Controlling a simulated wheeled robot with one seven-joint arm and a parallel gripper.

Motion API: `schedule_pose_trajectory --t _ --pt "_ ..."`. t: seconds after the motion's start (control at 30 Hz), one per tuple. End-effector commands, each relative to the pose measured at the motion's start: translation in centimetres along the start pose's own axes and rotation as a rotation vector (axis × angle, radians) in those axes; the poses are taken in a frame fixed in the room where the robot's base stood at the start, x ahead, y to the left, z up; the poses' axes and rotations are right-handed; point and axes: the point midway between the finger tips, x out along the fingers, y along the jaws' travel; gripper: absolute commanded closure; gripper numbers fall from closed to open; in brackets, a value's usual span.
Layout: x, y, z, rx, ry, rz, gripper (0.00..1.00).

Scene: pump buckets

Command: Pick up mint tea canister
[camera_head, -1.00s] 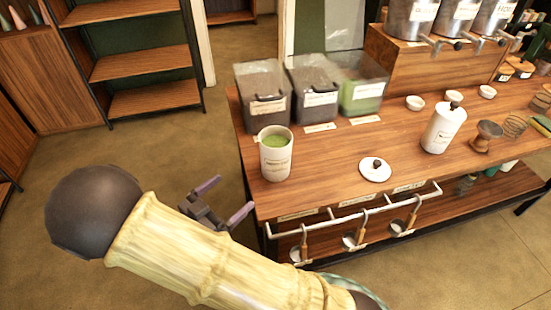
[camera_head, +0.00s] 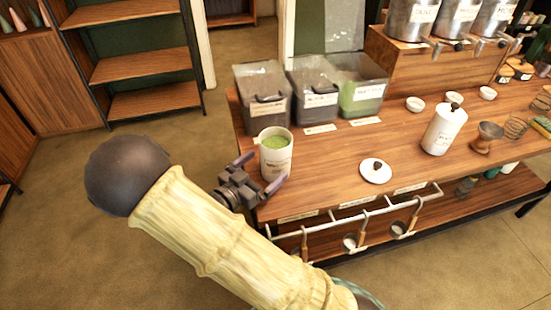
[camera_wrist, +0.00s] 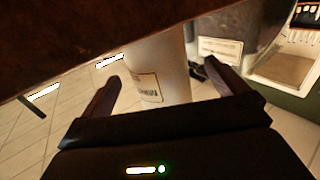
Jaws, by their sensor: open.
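A white open canister (camera_head: 276,162) with green contents stands upright near the left front corner of the wooden counter (camera_head: 325,180). I cannot read its label. My gripper (camera_head: 265,170) is open beside it, with its fingers pointing at it. In the wrist view the white canister (camera_wrist: 158,75) with its label shows between my two fingers (camera_wrist: 163,75), with a gap on each side. A second white canister (camera_head: 444,130), with its lid on, stands further right. A loose white lid (camera_head: 375,172) with a dark knob lies between them.
Dark bins (camera_head: 264,95) and a bin with green contents (camera_head: 361,88) stand just behind the open canister. A white rail (camera_head: 350,217) with hanging scoops runs along the counter's front edge. Small white bowls (camera_head: 415,104) stand further back. Floor is free left of the counter.

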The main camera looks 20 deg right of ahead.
Motion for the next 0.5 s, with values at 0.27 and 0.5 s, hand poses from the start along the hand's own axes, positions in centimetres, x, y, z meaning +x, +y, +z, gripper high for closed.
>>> schedule_pose_trajectory --t 0.27,0.5 --pt "0.7 0.1 0.1 -0.001 0.001 0.002 0.02" --pt "4.1 0.4 0.4 0.0 0.001 0.004 0.02"
